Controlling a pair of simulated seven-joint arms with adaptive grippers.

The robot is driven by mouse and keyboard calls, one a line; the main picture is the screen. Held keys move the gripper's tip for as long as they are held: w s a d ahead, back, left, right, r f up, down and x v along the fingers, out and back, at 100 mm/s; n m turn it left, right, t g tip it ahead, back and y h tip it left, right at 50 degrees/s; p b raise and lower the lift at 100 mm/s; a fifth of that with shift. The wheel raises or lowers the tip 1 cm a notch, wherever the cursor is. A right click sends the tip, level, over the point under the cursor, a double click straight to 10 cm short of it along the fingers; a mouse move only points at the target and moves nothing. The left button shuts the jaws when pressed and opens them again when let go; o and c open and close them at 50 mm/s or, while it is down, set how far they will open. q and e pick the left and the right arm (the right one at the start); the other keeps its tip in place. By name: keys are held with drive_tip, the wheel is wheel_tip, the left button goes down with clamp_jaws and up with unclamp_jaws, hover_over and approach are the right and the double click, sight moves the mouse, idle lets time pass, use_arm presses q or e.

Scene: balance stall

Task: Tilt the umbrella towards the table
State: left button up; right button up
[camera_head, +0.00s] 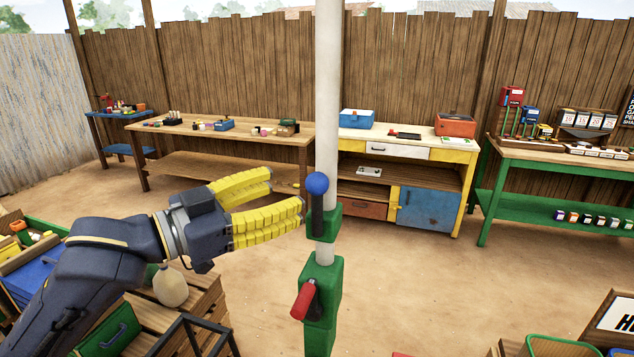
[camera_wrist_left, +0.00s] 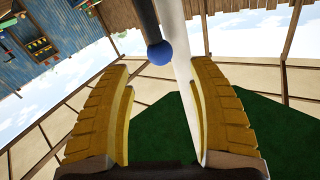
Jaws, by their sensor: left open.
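The umbrella's white pole (camera_head: 328,110) stands upright in the middle of the head view; its canopy is out of frame there. A dark lever with a blue ball knob (camera_head: 317,184) sits on a green collar (camera_head: 322,225) on the pole. A red handle (camera_head: 303,299) sits on the green block (camera_head: 321,278) below. My left gripper (camera_head: 286,190) is open with yellow fingers, just left of the blue knob. In the left wrist view, the blue knob (camera_wrist_left: 160,53) and the pole (camera_wrist_left: 186,85) appear beyond and between the open fingers. My right gripper is not in view.
A white-topped workbench (camera_head: 455,150) with boxes stands behind the pole, a wooden table (camera_head: 225,137) to its left and a green table (camera_head: 560,157) at right. A jug (camera_head: 170,287) and crates lie below my left arm.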

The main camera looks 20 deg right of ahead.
sight(308, 185)
use_arm(q)
drive_tip(key=x, duration=0.8)
clamp_jaws()
idle(0.5)
